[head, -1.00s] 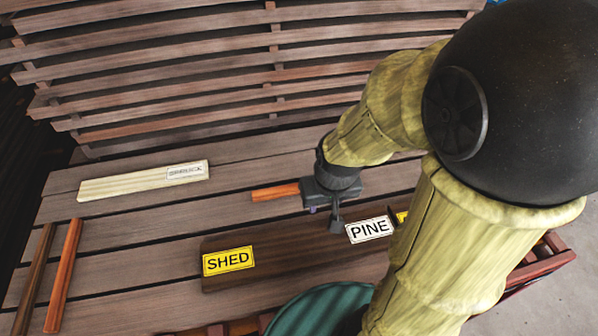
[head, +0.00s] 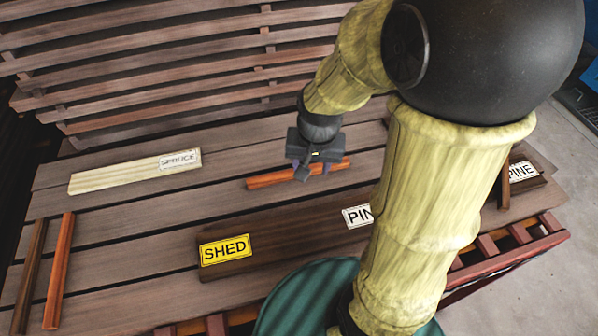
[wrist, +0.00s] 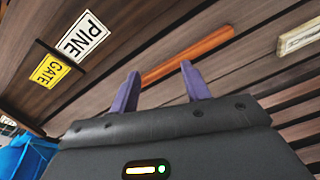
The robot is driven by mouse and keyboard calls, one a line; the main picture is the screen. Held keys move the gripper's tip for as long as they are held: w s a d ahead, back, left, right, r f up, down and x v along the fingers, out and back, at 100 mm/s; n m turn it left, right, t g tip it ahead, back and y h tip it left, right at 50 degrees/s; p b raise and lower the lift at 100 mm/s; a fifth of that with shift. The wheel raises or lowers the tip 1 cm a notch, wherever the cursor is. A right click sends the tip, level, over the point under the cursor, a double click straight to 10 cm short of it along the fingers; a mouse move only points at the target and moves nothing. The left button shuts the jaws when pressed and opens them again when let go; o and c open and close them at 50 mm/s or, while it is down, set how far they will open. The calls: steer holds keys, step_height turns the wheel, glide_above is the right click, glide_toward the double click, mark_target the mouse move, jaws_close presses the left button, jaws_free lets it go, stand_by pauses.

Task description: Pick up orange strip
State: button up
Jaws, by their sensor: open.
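An orange strip (head: 266,180) lies on the slatted bench top behind the dark board. It also shows in the wrist view (wrist: 190,54), running diagonally just beyond the fingertips. A second reddish-orange strip (head: 59,270) lies at the left of the bench. My gripper (head: 311,172) is open and empty. In the head view it covers part of the nearer strip. In the wrist view its two purple fingers (wrist: 158,74) are spread and seem to point toward the strip. Whether they touch it or straddle it, I cannot tell.
A dark board (head: 285,238) carries SHED and PINE labels and, in the wrist view, a GATE label (wrist: 50,71). A pale board (head: 115,178) labelled SPRUCE lies at the back left. A dark brown strip (head: 30,275) lies at the left. The slatted backrest (head: 180,60) rises behind.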

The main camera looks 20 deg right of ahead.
steer(key=w+r+m+g, duration=0.2)
steer(key=w+m, duration=0.8)
steer(key=m, duration=0.3)
steer(key=shift+w+r+m+p, duration=0.15)
steer(key=shift+w+m+p, duration=0.15)
steer(key=shift+w+m, duration=0.1)
step_height(320, 180, down, 12)
steer(key=p, duration=0.2)
steer(key=shift+p, duration=0.3)
steer(key=shift+f, duration=0.25)
